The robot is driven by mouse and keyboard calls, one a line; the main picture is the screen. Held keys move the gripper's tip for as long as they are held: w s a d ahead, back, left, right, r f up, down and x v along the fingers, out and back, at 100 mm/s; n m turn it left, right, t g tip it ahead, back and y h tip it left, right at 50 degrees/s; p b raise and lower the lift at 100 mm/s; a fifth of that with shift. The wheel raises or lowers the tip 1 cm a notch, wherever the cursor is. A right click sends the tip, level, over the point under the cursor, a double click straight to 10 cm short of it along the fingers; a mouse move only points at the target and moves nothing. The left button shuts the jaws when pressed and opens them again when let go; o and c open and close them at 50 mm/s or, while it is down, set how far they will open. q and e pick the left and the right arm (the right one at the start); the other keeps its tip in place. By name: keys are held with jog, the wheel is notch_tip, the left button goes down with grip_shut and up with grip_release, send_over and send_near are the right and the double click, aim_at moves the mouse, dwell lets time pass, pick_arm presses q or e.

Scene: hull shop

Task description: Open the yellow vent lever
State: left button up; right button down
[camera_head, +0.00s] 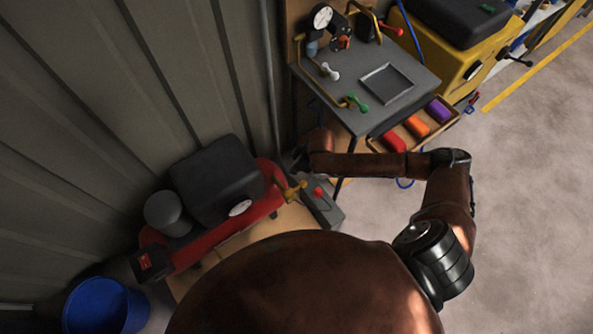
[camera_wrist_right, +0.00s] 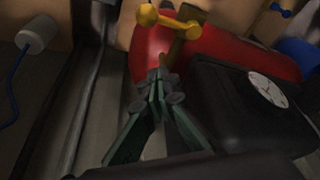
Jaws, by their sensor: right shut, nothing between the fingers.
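The yellow vent lever (camera_head: 293,190) is at the right end of the red compressor tank (camera_head: 226,226). In the right wrist view the lever (camera_wrist_right: 168,22) is a bar with rounded knobs on a brass-coloured stem, in front of the red tank (camera_wrist_right: 230,50). My right gripper (camera_wrist_right: 160,82) is shut and empty. In the head view the right gripper (camera_head: 297,160) is dark, small and partly hidden by my wrist. My left gripper is not seen.
A dark motor housing (camera_head: 217,180) with a gauge (camera_head: 240,208) sits by the tank against the corrugated wall (camera_head: 120,90). A grey box with a red knob (camera_head: 318,192) is close by. A grey worktable (camera_head: 390,110) stands behind. A blue bucket (camera_head: 105,308) is lower left. Floor is clear at right.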

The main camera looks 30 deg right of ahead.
aim_at(297, 188)
pick_arm(q)
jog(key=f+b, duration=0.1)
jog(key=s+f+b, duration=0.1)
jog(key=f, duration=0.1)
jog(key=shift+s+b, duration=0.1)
jog(key=shift+b, duration=0.25)
pick_arm(e)
notch_tip(297, 188, down, 8)
jog(key=s, duration=0.1)
jog(key=shift+d+r, duration=0.2)
jog(key=shift+d, duration=0.2)
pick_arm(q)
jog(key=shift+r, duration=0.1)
